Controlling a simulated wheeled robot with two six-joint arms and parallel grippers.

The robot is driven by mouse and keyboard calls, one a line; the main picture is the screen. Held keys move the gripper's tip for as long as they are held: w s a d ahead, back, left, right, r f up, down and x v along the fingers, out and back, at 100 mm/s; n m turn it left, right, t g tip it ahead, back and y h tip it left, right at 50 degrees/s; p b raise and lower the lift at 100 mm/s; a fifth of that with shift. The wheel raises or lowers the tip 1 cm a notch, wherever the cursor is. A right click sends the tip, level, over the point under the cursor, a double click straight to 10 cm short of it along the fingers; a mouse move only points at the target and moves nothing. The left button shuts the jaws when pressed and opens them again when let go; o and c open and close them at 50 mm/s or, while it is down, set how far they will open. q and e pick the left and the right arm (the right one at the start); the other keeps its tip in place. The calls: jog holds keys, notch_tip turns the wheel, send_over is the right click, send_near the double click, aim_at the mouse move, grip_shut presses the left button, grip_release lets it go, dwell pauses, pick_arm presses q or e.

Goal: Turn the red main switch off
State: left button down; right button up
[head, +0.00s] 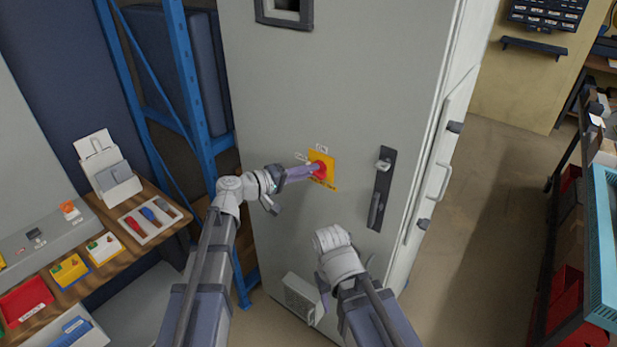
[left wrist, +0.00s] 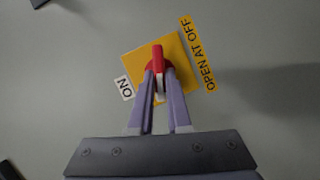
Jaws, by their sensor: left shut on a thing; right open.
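The red main switch (head: 318,169) sits on a yellow plate (head: 329,160) on the grey cabinet's front. My left gripper (head: 312,171) is shut on its red handle, which also shows in the left wrist view (left wrist: 157,58) between the fingertips. There the handle runs up the picture, away from my gripper. A white ON label (left wrist: 124,88) is left of the plate, and a yellow OPEN AT OFF label (left wrist: 198,54) is right of it. My right gripper (head: 331,238) is open, lower right of the switch and apart from it; its fingers are mostly hidden.
A black door handle (head: 381,190) is right of the switch. A bench (head: 115,234) with trays and small boxes stands left, by a blue rack frame (head: 186,75). Shelving with red bins (head: 566,290) stands right. The floor between is clear.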

pick_arm(q)
jog(key=shift+f+n+h+b, duration=0.15)
jog(key=shift+n+h+b, duration=0.2)
jog(key=shift+n+b, duration=0.4)
jog(key=shift+f+n+h+b, duration=0.15)
jog(key=shift+n+h+b, duration=0.3)
jog(key=shift+n, duration=0.4)
jog(key=c, duration=0.9)
grip_release()
jog(key=shift+o, duration=0.2)
jog(key=shift+r, duration=0.1)
jog(key=v, duration=0.8)
jog(key=shift+d, duration=0.1)
